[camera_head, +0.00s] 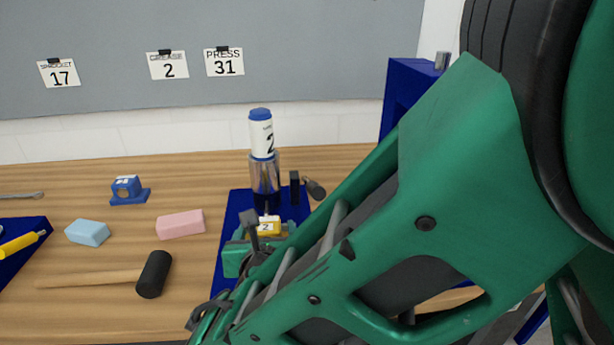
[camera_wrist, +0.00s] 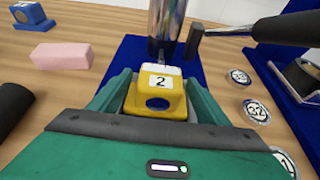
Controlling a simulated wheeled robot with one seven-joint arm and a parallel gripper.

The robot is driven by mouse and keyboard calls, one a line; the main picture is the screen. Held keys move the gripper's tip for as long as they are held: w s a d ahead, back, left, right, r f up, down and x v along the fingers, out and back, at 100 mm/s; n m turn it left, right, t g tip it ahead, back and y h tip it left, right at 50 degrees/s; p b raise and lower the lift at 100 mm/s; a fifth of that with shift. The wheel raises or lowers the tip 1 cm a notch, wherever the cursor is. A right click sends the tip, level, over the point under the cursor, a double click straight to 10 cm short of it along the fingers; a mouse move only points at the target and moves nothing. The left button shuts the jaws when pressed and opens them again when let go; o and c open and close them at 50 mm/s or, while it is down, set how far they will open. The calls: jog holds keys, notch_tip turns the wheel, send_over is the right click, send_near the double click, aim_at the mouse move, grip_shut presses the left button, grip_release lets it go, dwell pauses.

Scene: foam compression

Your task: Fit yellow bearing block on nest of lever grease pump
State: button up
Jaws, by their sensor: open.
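The yellow bearing block (camera_wrist: 158,84), labelled 2 with a round bore, is between the two open fingers of my gripper (camera_wrist: 157,98). It also shows in the head view (camera_head: 268,226), partly hidden by my gripper (camera_head: 258,232). The nest is hidden under or behind the block, so I cannot tell whether the block is fully seated.
A blue base plate (camera_head: 228,215) lies under the pump. A pink foam block (camera_head: 181,223), light blue foam block (camera_head: 87,232), blue bearing block (camera_head: 128,189) and black-headed mallet (camera_head: 154,274) lie to the left. Labelled discs (camera_wrist: 257,111) and a blue frame (camera_wrist: 282,88) are at right.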

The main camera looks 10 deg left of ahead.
jog(key=v, duration=1)
jog(key=shift+s+d, duration=0.1)
jog(key=shift+s, duration=0.05)
